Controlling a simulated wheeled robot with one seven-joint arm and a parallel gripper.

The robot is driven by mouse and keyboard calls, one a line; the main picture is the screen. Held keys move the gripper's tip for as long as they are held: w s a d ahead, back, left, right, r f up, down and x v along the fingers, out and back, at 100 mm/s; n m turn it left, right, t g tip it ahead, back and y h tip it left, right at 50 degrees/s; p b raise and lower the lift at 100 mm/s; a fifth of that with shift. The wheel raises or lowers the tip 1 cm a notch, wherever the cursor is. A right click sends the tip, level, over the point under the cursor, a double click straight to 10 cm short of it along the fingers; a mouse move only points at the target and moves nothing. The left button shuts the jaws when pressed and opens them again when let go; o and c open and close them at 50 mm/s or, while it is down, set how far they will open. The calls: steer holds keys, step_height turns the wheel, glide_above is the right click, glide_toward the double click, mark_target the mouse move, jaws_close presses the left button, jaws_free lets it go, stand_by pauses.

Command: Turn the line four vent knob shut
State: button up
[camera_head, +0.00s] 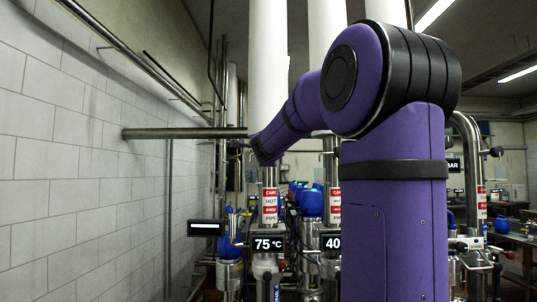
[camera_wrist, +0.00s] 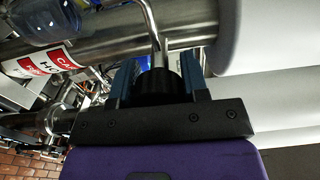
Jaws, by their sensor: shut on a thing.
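My gripper (camera_wrist: 161,76) shows in the wrist view, with its two blue fingers on either side of a black ribbed knob (camera_wrist: 159,88). It is shut on this knob. A thin bent steel tube (camera_wrist: 153,24) runs up from just beyond the knob, in front of a wide steel pipe. I cannot read a line number on the knob, nor tell how far it is turned. In the head view my purple arm reaches forward and left to the white-sleeved pipes, and my gripper is hidden there.
In the head view, a steel pipe (camera_head: 180,133) juts from the tiled wall (camera_head: 75,150) at left. Displays reading 75 °C (camera_head: 268,244) and 40 (camera_head: 332,242) hang among pipes and blue-capped valves. The wrist view shows a red-and-white label (camera_wrist: 42,62) and white sleeves (camera_wrist: 262,92) close by.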

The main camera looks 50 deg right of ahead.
steer(key=shift+f, duration=0.1)
steer(key=o, duration=0.9)
steer(key=v, duration=1)
steer(key=shift+s+a, duration=0.25)
steer(key=shift+s, duration=0.05)
